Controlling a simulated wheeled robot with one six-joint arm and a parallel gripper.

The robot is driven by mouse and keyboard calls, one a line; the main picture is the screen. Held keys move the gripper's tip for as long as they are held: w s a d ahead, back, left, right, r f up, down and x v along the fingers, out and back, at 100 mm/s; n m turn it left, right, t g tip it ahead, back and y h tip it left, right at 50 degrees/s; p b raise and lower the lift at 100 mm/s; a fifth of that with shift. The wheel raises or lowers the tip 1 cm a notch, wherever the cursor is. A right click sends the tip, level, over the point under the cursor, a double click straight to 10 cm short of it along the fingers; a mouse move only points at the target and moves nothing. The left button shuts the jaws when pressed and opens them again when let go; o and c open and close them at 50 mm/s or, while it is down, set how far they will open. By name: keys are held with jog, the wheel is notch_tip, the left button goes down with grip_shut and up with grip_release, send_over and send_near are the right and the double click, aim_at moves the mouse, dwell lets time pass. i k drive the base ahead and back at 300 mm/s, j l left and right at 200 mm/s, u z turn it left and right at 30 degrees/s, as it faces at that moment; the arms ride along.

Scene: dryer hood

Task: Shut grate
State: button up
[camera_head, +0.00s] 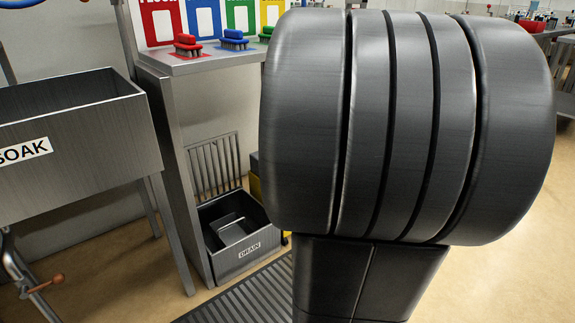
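A grate (213,164) of grey upright bars stands raised at the back of a grey metal box labelled DRAIN (247,258). The box's top is open, and a dark rectangular recess shows inside it. The grate's lower edge is near the box's back rim; I cannot make out the hinge. My arm fills the middle and right of the view, close to the camera, just right of the box. My gripper is not in view, so its distance from the grate cannot be told.
A metal sink labelled SOAK (75,140) stands at the left. Bare tan floor (130,285) shows at the lower left.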

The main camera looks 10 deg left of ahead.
aim_at(210, 141)
jog(key=i+l+u, duration=0.2)
jog(key=i, duration=0.25)
jog(key=i+u, duration=0.2)
jog(key=i, duration=0.2)
